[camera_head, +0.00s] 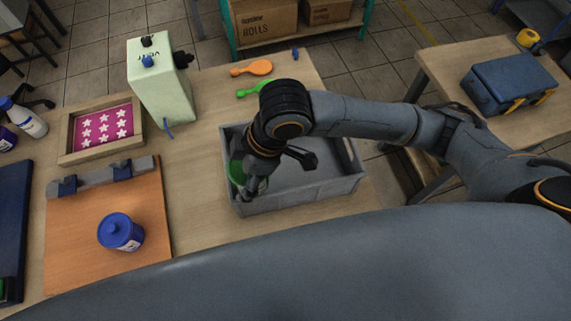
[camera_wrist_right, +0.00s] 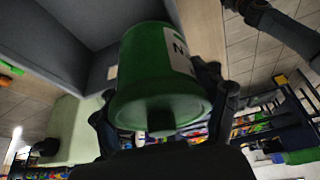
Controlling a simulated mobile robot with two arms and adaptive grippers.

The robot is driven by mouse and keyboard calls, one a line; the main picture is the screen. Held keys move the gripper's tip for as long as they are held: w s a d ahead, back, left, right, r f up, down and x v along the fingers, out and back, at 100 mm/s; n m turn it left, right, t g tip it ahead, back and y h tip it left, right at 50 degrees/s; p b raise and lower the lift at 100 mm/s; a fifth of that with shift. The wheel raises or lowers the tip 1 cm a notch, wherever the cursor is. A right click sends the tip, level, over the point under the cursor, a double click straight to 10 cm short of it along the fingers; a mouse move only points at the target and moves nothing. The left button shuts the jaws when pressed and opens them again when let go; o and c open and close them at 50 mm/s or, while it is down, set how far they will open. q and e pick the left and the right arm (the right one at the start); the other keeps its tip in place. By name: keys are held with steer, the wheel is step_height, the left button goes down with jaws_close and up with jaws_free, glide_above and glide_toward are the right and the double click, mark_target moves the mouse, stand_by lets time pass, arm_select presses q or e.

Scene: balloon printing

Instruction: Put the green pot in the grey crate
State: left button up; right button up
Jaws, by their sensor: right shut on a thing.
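The green pot (camera_wrist_right: 150,75) is between the fingers of my right gripper (camera_wrist_right: 165,125) in the right wrist view, with a white label on its side. In the head view the pot (camera_head: 236,172) shows partly behind my right gripper (camera_head: 257,185), at the left end of the grey crate (camera_head: 305,192). My right gripper is shut on the pot. I cannot tell whether the pot touches the crate floor. The crate stands on the table, and its visible inside is otherwise bare. My left gripper is not in view.
A blue pot (camera_head: 120,232) stands on an orange-brown board (camera_head: 70,262) at left. Behind are a framed pink star print (camera_head: 101,127), a pale green canister (camera_head: 158,85), and orange (camera_head: 251,69) and green (camera_head: 256,88) balloon-shaped pieces. A blue case (camera_head: 510,82) sits on the right table.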

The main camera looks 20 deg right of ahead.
steer(key=w+d+f+p, duration=0.1)
steer(key=w+d+f, duration=0.25)
steer(key=d, duration=0.25)
glide_above(283, 171)
steer(key=f, duration=0.4)
steer(key=shift+s+a+f, duration=0.1)
steer(key=shift+a+f, duration=0.1)
steer(key=f, duration=0.3)
steer(key=shift+d+f, duration=0.15)
steer(key=shift+d, duration=0.15)
steer(key=shift+f, duration=0.25)
steer(key=shift+f, duration=0.15)
steer(key=o, duration=1.4)
